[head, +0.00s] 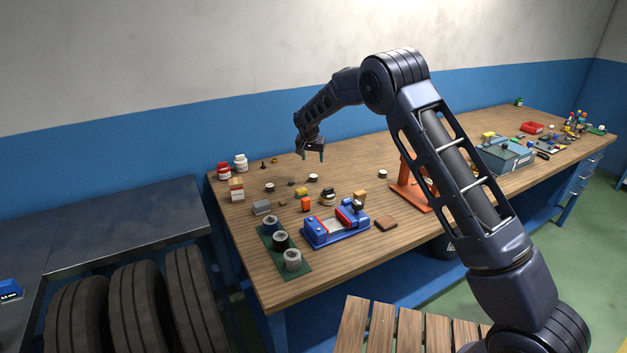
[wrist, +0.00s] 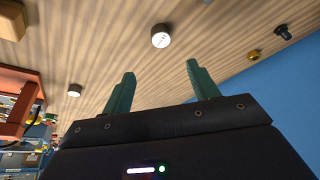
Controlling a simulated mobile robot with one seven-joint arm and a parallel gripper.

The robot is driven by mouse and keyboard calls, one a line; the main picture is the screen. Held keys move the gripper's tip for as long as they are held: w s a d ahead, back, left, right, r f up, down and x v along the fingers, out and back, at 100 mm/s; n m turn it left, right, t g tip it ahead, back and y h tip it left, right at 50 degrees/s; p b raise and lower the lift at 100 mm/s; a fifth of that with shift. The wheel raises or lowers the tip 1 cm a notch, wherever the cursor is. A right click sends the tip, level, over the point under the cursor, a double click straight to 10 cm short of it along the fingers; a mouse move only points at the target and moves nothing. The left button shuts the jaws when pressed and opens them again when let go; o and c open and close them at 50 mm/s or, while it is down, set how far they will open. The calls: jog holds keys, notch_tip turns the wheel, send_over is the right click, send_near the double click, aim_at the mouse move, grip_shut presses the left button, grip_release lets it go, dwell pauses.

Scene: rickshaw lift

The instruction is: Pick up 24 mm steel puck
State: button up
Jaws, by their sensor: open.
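Several small round light-topped pucks lie on the wooden bench; their sizes cannot be read, so I cannot tell which is the 24 mm one. One puck (head: 313,177) lies below my gripper (head: 313,154) in the head view. In the wrist view, a puck (wrist: 160,36) with unreadable dark marks on its pale top lies beyond the gap between my green fingertips (wrist: 160,69). A second puck (head: 382,174) lies near the orange stand and also shows in the wrist view (wrist: 75,90). A third puck (head: 270,187) lies at the left. My gripper is open, empty and above the bench.
The orange stand (head: 411,188) stands to the right. A blue vise-like fixture (head: 334,227), small blocks and a green mat (head: 297,267) with cups are at the front. A brass piece (wrist: 254,55) and dark knob (wrist: 283,32) lie near the wall.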

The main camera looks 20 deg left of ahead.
jog(key=f, duration=0.1)
send_over(314, 176)
jog(key=s, duration=0.2)
notch_tip(314, 176, down, 5)
jog(key=shift+w+a+r, duration=0.15)
jog(key=shift+r, duration=0.05)
jog(key=shift+s+x, duration=0.15)
jog(key=shift+x, duration=1.15)
jog(key=shift+s+x, duration=0.15)
jog(key=shift+x, duration=1.2)
jog(key=c, duration=1.2)
